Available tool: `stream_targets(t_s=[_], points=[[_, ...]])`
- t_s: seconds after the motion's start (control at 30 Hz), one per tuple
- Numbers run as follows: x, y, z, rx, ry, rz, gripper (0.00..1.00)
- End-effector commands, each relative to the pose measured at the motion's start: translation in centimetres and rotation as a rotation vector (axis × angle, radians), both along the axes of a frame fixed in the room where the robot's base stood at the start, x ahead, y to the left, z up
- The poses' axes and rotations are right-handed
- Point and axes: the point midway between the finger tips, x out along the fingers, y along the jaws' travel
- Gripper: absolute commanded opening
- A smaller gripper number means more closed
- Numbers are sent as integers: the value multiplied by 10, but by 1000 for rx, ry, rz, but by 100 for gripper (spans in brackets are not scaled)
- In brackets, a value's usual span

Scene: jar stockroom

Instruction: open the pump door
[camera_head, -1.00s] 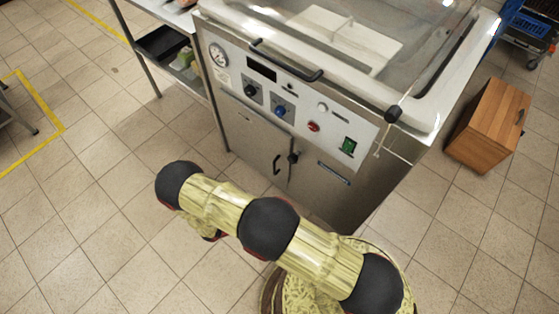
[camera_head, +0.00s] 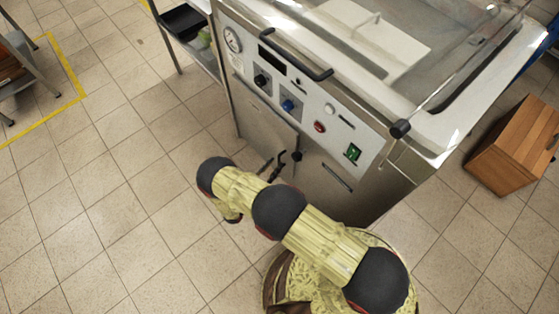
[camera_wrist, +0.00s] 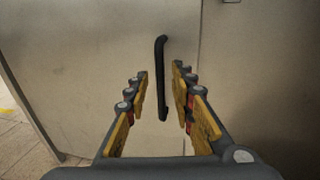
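The pump door (camera_head: 258,128) is the steel left-hand lower panel of the machine, and it looks shut. In the wrist view the door (camera_wrist: 85,65) fills the left and middle, with a seam to the right of its handle. Its black upright bar handle (camera_wrist: 161,78) stands between the two fingers of my gripper (camera_wrist: 160,71). The gripper is open, with a gap showing on each side of the handle. I cannot tell whether the fingertips reach past the bar. In the head view my arm partly hides the low front of the machine.
The machine (camera_head: 335,125) has a control panel with knobs, a gauge and a top bar handle, under a clear lid. A wooden cabinet (camera_head: 515,145) stands at right. A metal table (camera_head: 190,45) stands at upper left. Tiled floor at left is clear.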

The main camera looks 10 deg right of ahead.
Motion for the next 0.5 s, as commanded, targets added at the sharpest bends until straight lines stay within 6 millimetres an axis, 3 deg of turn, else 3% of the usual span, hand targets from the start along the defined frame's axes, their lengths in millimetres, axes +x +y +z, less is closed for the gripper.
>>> stream_targets(t_s=[0.2, 0.5], points=[[20, -21, -1, 0, 0, -3, 24], [27, -28, 0, 1, 1, -1, 24]])
